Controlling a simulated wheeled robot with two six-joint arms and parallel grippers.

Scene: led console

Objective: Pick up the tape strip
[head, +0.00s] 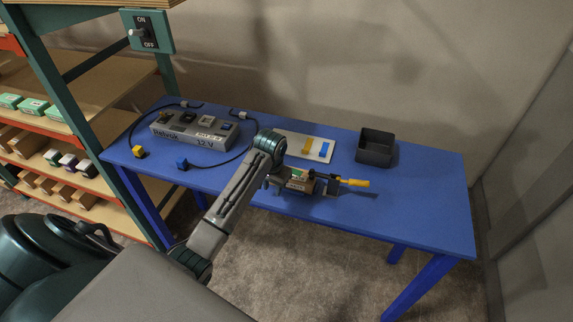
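A white card (291,144) lies on the table, with a yellow strip (307,146) and a blue strip (324,147) on it. I cannot tell which of them, if either, is the tape strip. My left gripper (336,184) is over the table, in front of the card and apart from both strips. A yellow-handled object (355,183) shows at its fingertips, above a shadow on the table. I cannot tell whether the fingers hold it. The arm hides the card's left end. My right gripper is not in view.
A grey console (193,136) stands at the table's back left, with black cables ending in a yellow plug (138,152) and a blue plug (182,163). A dark open bin (376,150) stands right of the card. The blue table (430,210) is clear at the right.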

